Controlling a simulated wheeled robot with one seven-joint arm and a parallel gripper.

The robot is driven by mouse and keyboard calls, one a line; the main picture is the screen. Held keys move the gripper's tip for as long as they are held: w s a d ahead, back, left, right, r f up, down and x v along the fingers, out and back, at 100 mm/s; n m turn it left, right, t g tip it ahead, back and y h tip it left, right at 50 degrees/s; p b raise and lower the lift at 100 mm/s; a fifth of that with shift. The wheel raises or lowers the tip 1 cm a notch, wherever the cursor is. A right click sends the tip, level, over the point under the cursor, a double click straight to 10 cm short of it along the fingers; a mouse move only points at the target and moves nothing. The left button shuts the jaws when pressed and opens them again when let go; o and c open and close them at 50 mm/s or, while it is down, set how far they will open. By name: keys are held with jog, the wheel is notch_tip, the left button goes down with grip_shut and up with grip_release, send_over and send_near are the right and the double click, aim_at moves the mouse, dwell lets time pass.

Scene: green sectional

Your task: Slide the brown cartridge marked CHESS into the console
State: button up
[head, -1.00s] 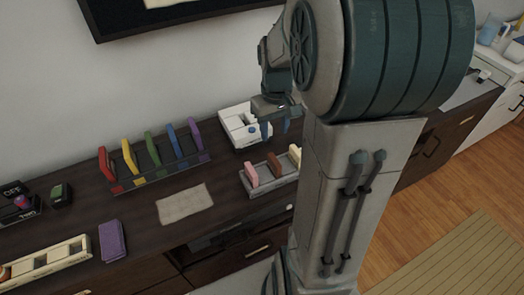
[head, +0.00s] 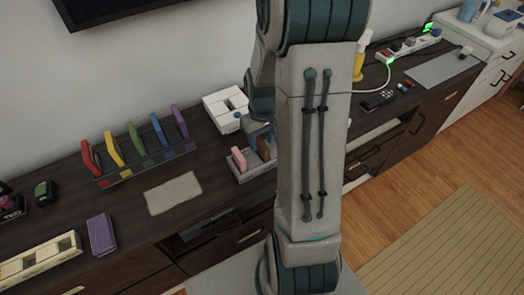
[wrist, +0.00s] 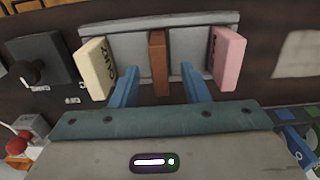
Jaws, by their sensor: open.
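The brown cartridge (wrist: 158,62) stands upright in the middle of a small grey rack (wrist: 200,27); no marking on it can be read. It also shows in the head view (head: 263,149), beside the pink cartridge (head: 239,158). In the wrist view my gripper (wrist: 160,78) is open, with one blue finger to each side of the brown cartridge and its fingertips near the rack. I cannot tell whether they touch it. The white box that looks like the console (head: 224,108) sits behind the rack, towards the wall. My arm hides most of the gripper in the head view.
A cream cartridge (wrist: 96,68) and a pink cartridge (wrist: 228,55) flank the fingers closely. A longer rack of coloured cartridges (head: 142,162) stands to the left. A beige cloth (head: 173,193) lies in front. A dark box with a knob (wrist: 38,62) is near the rack.

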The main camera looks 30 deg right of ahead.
jog(key=shift+f, duration=1.05)
grip_shut()
